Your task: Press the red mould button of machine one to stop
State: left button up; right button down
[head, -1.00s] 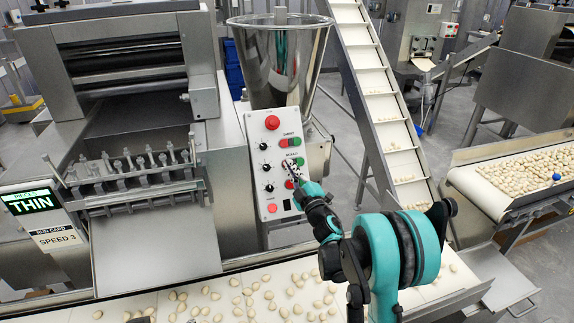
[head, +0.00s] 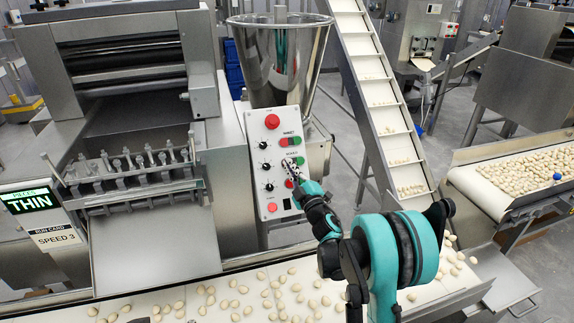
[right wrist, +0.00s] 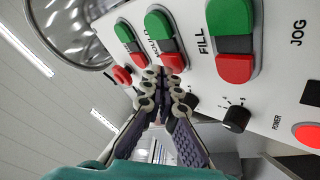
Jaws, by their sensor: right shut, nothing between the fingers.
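The control panel (head: 262,185) of the machine stands slanted in front of the steel hopper. In the right wrist view its mould pair has a green button (right wrist: 158,24) and a red button (right wrist: 173,62). My right gripper (head: 289,162) is shut and empty, with its fingertips at the second button pair. In the right wrist view the closed fingertips (right wrist: 164,77) sit right at the lower edge of the red mould button. I cannot tell whether they touch or press it. In the head view the fingers hide that red button. My left gripper is out of view.
The fill pair, with its red button (right wrist: 235,69), lies beside the mould pair. A red mushroom button (head: 272,121) tops the panel, and black knobs (head: 266,166) line its left side. A belt with pasta pieces (head: 250,290) runs in front; an inclined conveyor (head: 375,90) rises behind.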

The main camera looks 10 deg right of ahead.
jog(key=shift+w+f, duration=0.2)
jog(key=shift+w, duration=0.15)
dwell(0.7)
jog(key=shift+s+r, duration=0.15)
dwell(0.3)
jog(key=shift+s+r, duration=0.35)
jog(key=shift+s, duration=0.25)
jog(key=shift+s+d+r+p, duration=0.1)
jog(key=shift+s+r+p, duration=0.1)
jog(key=shift+s+r, duration=0.4)
jog(key=shift+s+a+r+p, duration=0.1)
jog(key=shift+s+r+p, duration=0.15)
jog(key=shift+s, duration=0.55)
jog(key=shift+s+d+r+p, duration=0.1)
jog(key=shift+s+r+p, duration=0.1)
jog(key=shift+s+r, duration=0.4)
jog(key=shift+s, duration=0.1)
